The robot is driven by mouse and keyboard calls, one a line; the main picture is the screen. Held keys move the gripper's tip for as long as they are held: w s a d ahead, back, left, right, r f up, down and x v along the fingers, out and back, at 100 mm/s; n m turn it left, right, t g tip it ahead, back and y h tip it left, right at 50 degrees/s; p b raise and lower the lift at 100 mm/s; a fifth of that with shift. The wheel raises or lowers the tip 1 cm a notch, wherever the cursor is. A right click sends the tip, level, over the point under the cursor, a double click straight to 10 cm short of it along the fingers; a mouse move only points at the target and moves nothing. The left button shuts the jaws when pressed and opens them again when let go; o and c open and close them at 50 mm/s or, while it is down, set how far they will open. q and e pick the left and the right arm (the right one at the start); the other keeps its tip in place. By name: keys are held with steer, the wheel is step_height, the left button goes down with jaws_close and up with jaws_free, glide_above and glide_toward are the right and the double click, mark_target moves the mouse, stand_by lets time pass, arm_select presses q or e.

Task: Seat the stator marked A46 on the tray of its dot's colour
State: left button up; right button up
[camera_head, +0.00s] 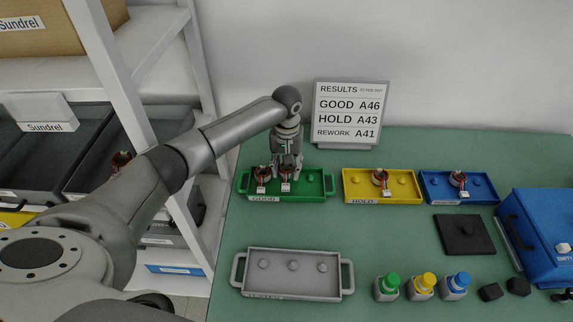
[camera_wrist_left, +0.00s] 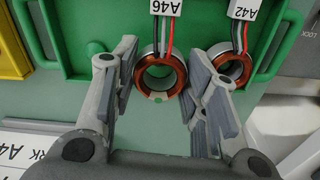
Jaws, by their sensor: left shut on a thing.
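The stator marked A46 (camera_wrist_left: 160,76) is a copper-wound ring with red and dark leads, a white tag and a small green dot on its rim. My left gripper (camera_wrist_left: 166,92) is shut on it, one finger on each side. In the head view that gripper (camera_head: 287,168) is at the middle of the green GOOD tray (camera_head: 318,188). I cannot tell whether the ring is around a peg or above it. The stator marked A42 (camera_wrist_left: 233,65) sits beside it, close to a finger, on the left of the tray in the head view. My right gripper is not in view.
The yellow HOLD tray (camera_head: 352,196) and blue tray (camera_head: 433,197) each hold a stator. A grey tray (camera_head: 292,295) with bare pegs stands in front. The results board (camera_head: 350,112) reads GOOD A46. Bottles (camera_head: 422,287) and a blue box (camera_head: 545,235) stand right.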

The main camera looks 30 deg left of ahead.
arm_select(q)
steer(key=shift+f, duration=0.55)
steer(key=shift+f+p, duration=0.25)
steer(key=shift+p, duration=0.15)
steer(key=o, duration=0.9)
steer(key=shift+r, duration=0.1)
steer(key=shift+r+p, duration=2.45)
steer(key=shift+p, duration=0.55)
